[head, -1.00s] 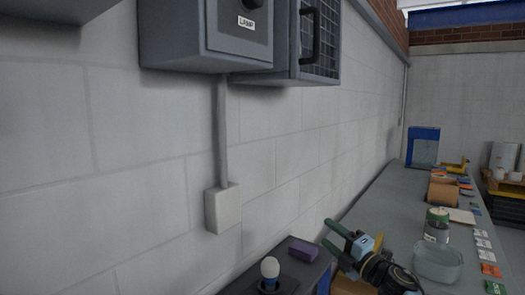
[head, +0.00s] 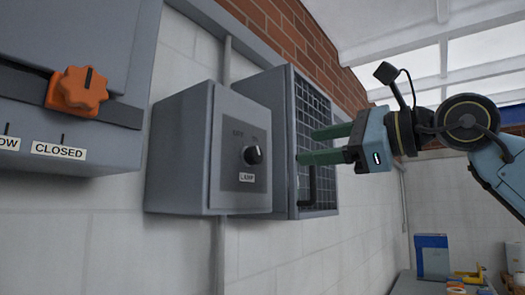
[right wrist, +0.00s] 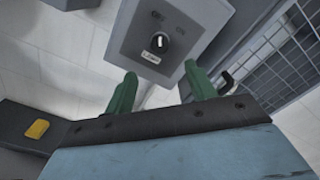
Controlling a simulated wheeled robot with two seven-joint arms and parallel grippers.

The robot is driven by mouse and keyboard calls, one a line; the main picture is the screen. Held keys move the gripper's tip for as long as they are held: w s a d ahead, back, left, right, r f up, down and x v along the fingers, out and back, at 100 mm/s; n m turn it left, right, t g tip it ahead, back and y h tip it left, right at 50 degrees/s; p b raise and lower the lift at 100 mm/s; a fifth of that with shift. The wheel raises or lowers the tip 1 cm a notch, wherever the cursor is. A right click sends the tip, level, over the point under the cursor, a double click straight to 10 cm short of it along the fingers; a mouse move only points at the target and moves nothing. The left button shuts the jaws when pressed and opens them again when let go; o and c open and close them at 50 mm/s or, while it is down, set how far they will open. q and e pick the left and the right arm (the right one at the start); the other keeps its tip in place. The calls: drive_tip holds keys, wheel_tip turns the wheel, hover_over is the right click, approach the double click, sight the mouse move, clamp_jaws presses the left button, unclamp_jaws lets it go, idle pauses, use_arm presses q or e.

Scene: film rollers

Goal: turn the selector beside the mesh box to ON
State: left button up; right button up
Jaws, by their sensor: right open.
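The selector (head: 253,154) is a round black knob with a white pointer line on the front of a grey wall box (head: 180,150). The plate above it reads OFF on the left and ON on the right, with a LAMP label below. The selector also shows in the right wrist view (right wrist: 158,42), its pointer roughly upright there. The mesh box (head: 316,150) hangs just right of it, with a black handle. My right gripper (head: 312,146) has green fingers, open and empty, in front of the mesh box and apart from the selector. My left gripper is out of view.
An orange star-shaped knob (head: 78,90) sits on a grey housing at the left, above a CLOSED label (head: 59,150). A blue and white box (head: 432,256) stands on the bench far below right. The space before the selector looks clear.

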sight(260, 155)
drive_tip(key=p+x, duration=0.4)
drive_tip(key=x, duration=0.7)
drive_tip(key=shift+r, duration=0.1)
drive_tip(key=shift+w+a, duration=0.3)
drive_tip(key=shift+a, duration=0.15)
drive_tip(key=c, duration=1)
drive_tip(key=shift+o, duration=0.2)
